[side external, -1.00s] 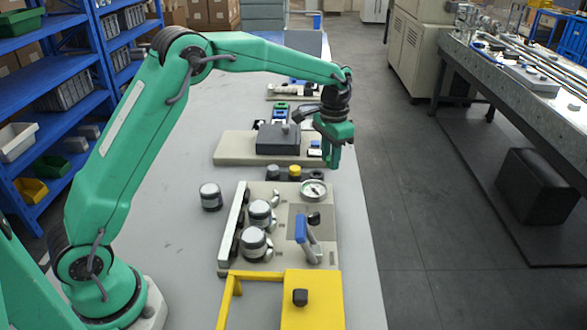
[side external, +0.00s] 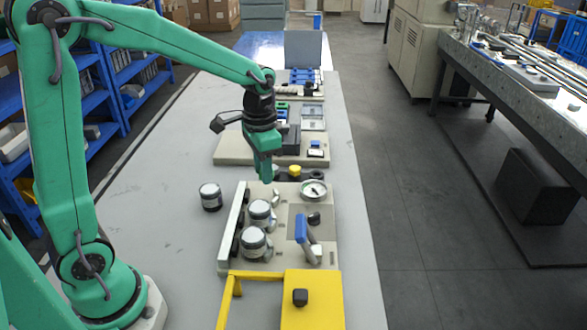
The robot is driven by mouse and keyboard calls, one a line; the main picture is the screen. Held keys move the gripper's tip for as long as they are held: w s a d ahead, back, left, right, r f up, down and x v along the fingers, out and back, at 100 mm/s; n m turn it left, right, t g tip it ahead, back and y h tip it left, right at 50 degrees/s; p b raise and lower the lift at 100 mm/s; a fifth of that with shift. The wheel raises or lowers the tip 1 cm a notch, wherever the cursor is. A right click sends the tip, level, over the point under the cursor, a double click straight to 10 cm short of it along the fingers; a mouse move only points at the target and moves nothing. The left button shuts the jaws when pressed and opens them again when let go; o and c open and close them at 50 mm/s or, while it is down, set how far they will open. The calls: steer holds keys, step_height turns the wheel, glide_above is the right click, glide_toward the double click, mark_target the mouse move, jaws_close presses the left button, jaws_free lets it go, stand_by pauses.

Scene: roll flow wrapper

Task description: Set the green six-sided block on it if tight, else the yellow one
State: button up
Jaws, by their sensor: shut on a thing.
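My gripper (side external: 266,179) points down at the back edge of the beige fixture board (side external: 281,262). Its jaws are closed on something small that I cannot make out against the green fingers. A yellow block (side external: 295,171) stands just right of the fingertips, apart from them. A dark round-looking piece (side external: 277,173) shows partly behind the fingers; I cannot tell whether they touch it. I cannot pick out a green six-sided block. The board carries a dial gauge (side external: 313,189), two silver-topped rollers (side external: 254,243) and a blue lever (side external: 301,229).
A loose silver-topped cylinder (side external: 210,197) stands left of the board. A yellow plate with a black knob (side external: 311,312) lies in front. Behind is another beige board (side external: 231,149) with a dark box (side external: 290,138).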

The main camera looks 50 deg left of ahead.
steer(key=shift+s+a+f, duration=0.1)
steer(key=shift+s+a, duration=0.1)
steer(key=shift+s, duration=1.05)
steer(key=shift+f, duration=0.15)
steer(key=shift+f, duration=3.15)
steer(key=o, duration=1)
step_height(320, 180, up, 8)
